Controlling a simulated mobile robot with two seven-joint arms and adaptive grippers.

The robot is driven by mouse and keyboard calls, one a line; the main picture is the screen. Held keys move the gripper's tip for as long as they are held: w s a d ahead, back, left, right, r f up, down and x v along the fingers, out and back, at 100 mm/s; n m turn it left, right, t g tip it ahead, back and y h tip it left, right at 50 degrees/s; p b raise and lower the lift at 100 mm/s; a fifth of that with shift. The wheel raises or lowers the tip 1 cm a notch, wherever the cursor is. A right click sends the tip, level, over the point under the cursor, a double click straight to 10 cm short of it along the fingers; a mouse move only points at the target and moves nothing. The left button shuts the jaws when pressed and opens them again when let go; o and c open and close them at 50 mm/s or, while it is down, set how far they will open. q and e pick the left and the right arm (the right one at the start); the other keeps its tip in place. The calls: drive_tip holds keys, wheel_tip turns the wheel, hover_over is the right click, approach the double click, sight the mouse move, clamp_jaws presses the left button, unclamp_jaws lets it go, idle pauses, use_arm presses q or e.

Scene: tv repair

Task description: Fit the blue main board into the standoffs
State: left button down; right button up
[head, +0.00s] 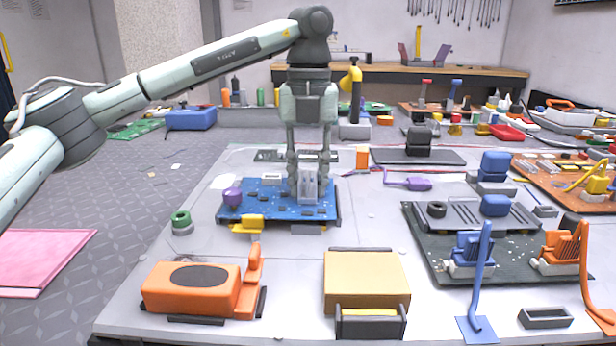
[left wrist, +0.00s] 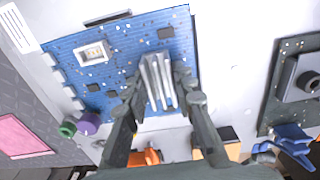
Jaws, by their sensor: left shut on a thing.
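The blue main board (head: 265,200) lies roughly level on or just above the grey table, left of its middle. It also shows in the left wrist view (left wrist: 125,55). My left gripper (head: 308,188) points straight down over the right part of the board. Its fingers are shut on the grey finned heat sink (left wrist: 157,80) of the board. The standoffs are hidden under the board, so I cannot tell whether the board is seated on them. A yellow part (head: 247,223) and a purple knob (head: 232,197) are at the board's front and left edges.
An orange tool (head: 190,288) and a tan box (head: 366,278) stand in front. A green roll (head: 181,221) is left of the board. A dark mat (head: 425,255) with blue and orange clamps lies right. Clear table lies between the board and the mat.

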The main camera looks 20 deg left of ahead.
use_arm(q)
drive_tip(key=shift+f+b, duration=0.3)
drive_tip(key=shift+f, duration=0.3)
drive_tip(key=c, duration=1.2)
unclamp_jaws()
wheel_tip(320, 180, up, 12)
drive_tip(key=shift+r, duration=0.1)
